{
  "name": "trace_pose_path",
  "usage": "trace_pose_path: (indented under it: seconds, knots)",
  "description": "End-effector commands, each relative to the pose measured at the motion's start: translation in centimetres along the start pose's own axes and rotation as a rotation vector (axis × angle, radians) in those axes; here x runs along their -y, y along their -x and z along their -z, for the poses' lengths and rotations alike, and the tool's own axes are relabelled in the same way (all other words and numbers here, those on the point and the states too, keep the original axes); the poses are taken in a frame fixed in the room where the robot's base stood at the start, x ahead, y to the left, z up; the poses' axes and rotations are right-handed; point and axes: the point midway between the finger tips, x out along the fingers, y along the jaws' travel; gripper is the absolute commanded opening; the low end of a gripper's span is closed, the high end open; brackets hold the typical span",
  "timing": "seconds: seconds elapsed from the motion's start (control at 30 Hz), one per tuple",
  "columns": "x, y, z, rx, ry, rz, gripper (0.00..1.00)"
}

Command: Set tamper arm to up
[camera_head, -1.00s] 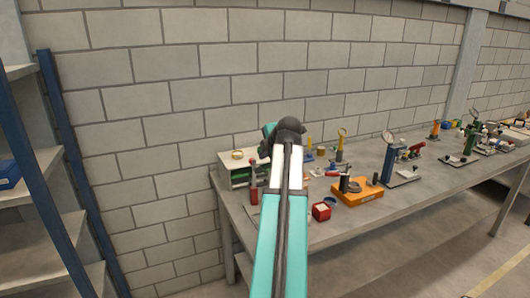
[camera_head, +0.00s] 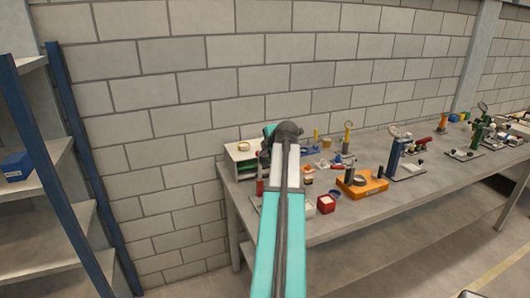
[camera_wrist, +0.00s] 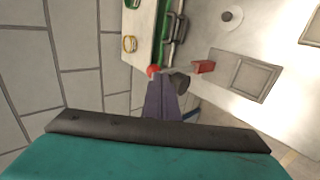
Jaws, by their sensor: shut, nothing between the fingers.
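In the head view my arm reaches to the left end of the workbench; its dark wrist (camera_head: 287,132) hides part of what is there, and the fingers do not show. In the wrist view my gripper (camera_wrist: 160,84) is shut, its fingers empty and pointing toward the bench. Near the fingertips are a red ball knob (camera_wrist: 152,71) and a pale lever with a red block end (camera_wrist: 203,67). Both are partly hidden. I cannot tell whether either belongs to the tamper arm or whether the fingers touch them. Small red parts (camera_head: 260,186) show beside my arm.
A white box with green contents (camera_head: 241,152) stands at the bench's left end. Shelves (camera_head: 65,210) stand left; a block wall is behind.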

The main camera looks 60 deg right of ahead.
Motion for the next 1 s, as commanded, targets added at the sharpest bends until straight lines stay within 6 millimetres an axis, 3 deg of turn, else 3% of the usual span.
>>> trace_pose_path:
  seconds: [1.0]
  knots:
    - [-1.8,-1.5,0.0,-0.001,-0.001,-0.001,0.00]
